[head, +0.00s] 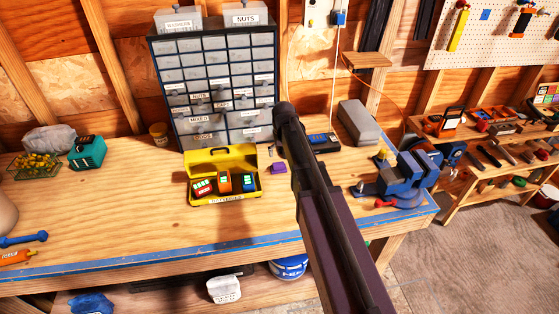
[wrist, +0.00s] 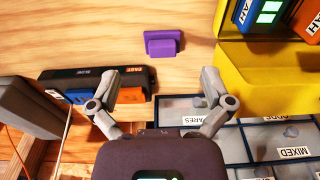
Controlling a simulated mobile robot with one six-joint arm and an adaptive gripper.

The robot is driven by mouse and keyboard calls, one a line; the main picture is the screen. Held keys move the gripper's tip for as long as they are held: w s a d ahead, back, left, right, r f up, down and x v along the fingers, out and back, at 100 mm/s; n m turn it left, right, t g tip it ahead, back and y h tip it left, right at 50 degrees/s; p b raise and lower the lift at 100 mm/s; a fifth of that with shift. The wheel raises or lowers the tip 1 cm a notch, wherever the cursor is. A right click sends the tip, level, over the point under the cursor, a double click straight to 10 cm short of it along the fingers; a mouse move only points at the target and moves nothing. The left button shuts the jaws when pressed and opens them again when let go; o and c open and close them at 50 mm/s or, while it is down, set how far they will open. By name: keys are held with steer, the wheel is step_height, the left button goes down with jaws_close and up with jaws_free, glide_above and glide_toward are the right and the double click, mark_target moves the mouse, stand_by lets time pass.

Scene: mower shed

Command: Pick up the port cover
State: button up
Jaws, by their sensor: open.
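The port cover looks to be the small purple block with a wider flange, lying on the wooden bench (head: 120,215) between the yellow battery box and the charger. It shows in the head view (head: 278,168) and at the top middle of the wrist view (wrist: 163,43). My gripper (wrist: 160,85) is open in the wrist view, its two grey fingers spread wide with nothing between them. The purple block lies beyond the fingertips, roughly centred between them and apart from them.
The open yellow battery box (head: 224,198) stands left of the block, with the drawer cabinet (head: 215,90) behind. A black charger marked SLOW and FAST (wrist: 95,72) lies on its other side. A grey case (head: 358,122) and blue vise (head: 408,175) stand farther right.

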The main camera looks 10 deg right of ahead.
step_height(320, 180, up, 2)
steer(key=p, duration=0.1)
glide_above(279, 164)
steer(key=s, duration=0.2)
steer(key=shift+w, duration=0.25)
steer(key=shift+f, duration=0.1)
steer(key=f+b, duration=0.5)
steer(key=w+f+b, duration=0.1)
steer(key=f+b, duration=0.2)
steer(key=shift+f, duration=0.2)
steer(key=shift+b, duration=0.3)
steer(key=shift+w+a+f+b, duration=0.1)
steer(key=shift+w+f+b, duration=0.1)
steer(key=shift+f+b, duration=1.1)
steer(key=shift+w+f+b, duration=0.15)
steer(key=shift+f+b, duration=1.05)
steer(key=shift+f, duration=0.05)
steer(key=shift+c, duration=0.2)
steer(key=c, duration=1.1)
